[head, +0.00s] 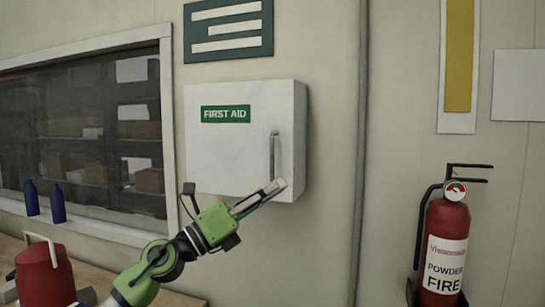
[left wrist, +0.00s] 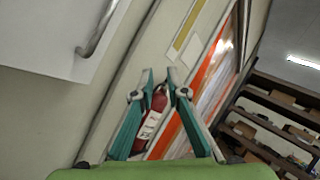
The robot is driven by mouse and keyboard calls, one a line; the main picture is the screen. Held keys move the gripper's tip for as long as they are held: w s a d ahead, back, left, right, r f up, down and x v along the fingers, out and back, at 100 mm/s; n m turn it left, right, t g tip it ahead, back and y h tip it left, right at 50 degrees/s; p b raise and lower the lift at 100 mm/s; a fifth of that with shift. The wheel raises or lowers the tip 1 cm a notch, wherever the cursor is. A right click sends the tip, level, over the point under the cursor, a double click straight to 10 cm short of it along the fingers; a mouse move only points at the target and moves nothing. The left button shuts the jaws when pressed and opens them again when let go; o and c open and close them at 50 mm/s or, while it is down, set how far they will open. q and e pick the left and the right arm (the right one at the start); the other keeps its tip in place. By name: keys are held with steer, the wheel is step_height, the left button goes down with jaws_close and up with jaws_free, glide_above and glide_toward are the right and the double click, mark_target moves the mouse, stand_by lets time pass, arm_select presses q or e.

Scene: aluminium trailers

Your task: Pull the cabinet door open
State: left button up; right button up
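The white first aid cabinet (head: 236,150) hangs on the wall in the head view, its door closed. A grey vertical bar handle (head: 272,155) is on the door's right side. My left gripper (head: 277,187) shows just below the handle, over the cabinet's lower right edge. In the left wrist view the fingers (left wrist: 160,76) are apart with nothing between them. The handle (left wrist: 98,28) and part of the cabinet (left wrist: 45,35) are at the upper left there, outside the fingers. My right gripper is not in view.
A red fire extinguisher (head: 443,245) is mounted on the wall at right. A vertical conduit (head: 360,150) runs right of the cabinet.

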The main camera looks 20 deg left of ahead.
arm_select(q)
steer(key=a+r+m+g+y, duration=0.2)
steer(key=a+r+m+y, duration=0.35)
steer(key=a, duration=0.65)
steer(key=p, duration=0.5)
glide_above(272, 178)
steer(key=shift+w+r+h, duration=0.1)
steer(key=shift+w+h, duration=0.25)
steer(key=shift+h, duration=0.1)
jaws_close()
steer(key=shift+s+a, duration=0.1)
